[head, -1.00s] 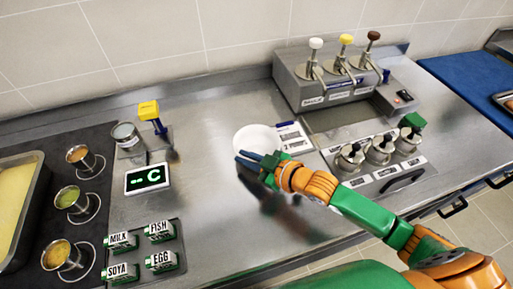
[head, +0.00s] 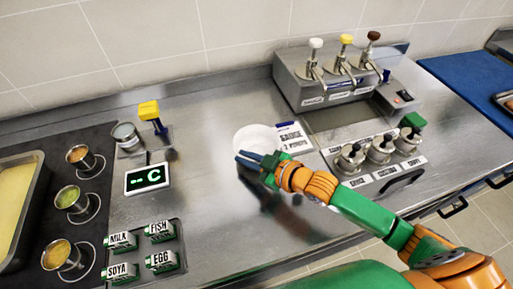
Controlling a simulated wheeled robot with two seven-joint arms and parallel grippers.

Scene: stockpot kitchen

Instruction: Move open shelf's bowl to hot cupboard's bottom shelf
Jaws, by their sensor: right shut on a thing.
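A white bowl (head: 256,138) is in the middle of the steel counter in the head view, partly hidden by my right gripper. My right gripper (head: 250,160) is at the bowl's near edge, its blue fingers shut on the bowl's rim. Whether the bowl touches the counter is hard to tell. My left gripper is not in view. Neither the open shelf nor the hot cupboard can be made out in this view.
A sauce card (head: 293,137) lies right beside the bowl. A sauce pump unit (head: 335,80) stands behind right, with lidded steel pots (head: 380,149) in front of it. A display (head: 148,179), labelled green blocks (head: 121,241) and small cups (head: 76,200) are left. The counter's front middle is clear.

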